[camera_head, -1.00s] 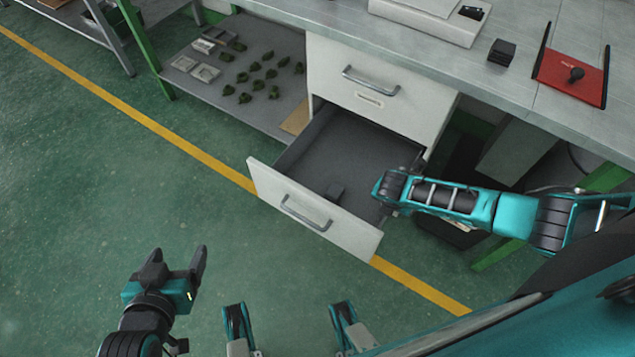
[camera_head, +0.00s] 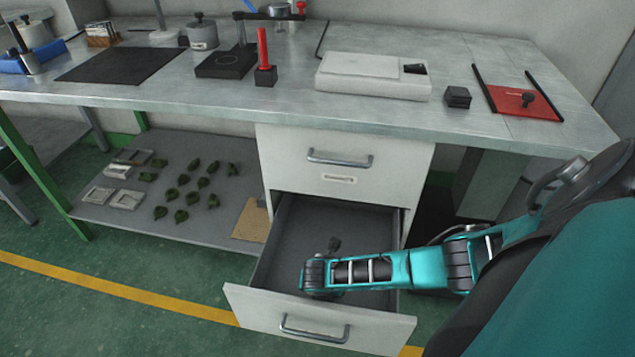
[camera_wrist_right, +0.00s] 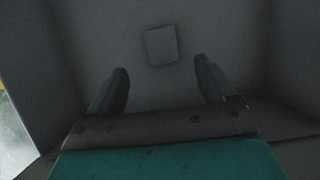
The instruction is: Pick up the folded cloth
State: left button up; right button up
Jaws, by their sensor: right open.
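The folded cloth (camera_wrist_right: 161,45) is a small grey square lying flat on the floor of the open drawer (camera_head: 285,225). It shows in the right wrist view, just beyond and roughly between the fingertips. My right gripper (camera_wrist_right: 162,65) is open and empty, its two dark fingers spread wider than the cloth and apart from it. In the head view my right arm reaches over the drawer from the right and hides most of the gripper. I cannot make out the cloth there. My left gripper is not in view.
The drawer's front panel (camera_head: 320,322) and side walls surround the space around my right gripper. A closed upper drawer (camera_head: 345,165) is above. The worktop (camera_head: 220,95) holds a white box (camera_head: 373,76), a black block (camera_head: 458,97) and a red mat (camera_head: 520,102).

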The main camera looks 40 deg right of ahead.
jog(key=b+x, duration=0.1)
jog(key=x, duration=0.2)
jog(key=shift+b, duration=0.35)
jog(key=b+x, duration=0.2)
jog(key=x, duration=0.1)
jog(key=shift+d+f, duration=0.1)
jog(key=shift+f, duration=0.05)
jog(key=shift+w+d+f+b, duration=0.2)
jog(key=shift+f+b, duration=0.25)
jog(key=shift+b, duration=0.15)
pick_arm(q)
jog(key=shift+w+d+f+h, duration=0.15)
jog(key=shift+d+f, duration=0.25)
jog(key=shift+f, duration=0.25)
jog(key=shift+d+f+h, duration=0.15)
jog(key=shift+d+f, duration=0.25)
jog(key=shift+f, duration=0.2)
pick_arm(e)
jog(key=c, duration=0.7)
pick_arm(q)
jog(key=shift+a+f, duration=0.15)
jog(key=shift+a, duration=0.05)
pick_arm(e)
jog(key=c, duration=0.4)
jog(key=shift+r, duration=0.1)
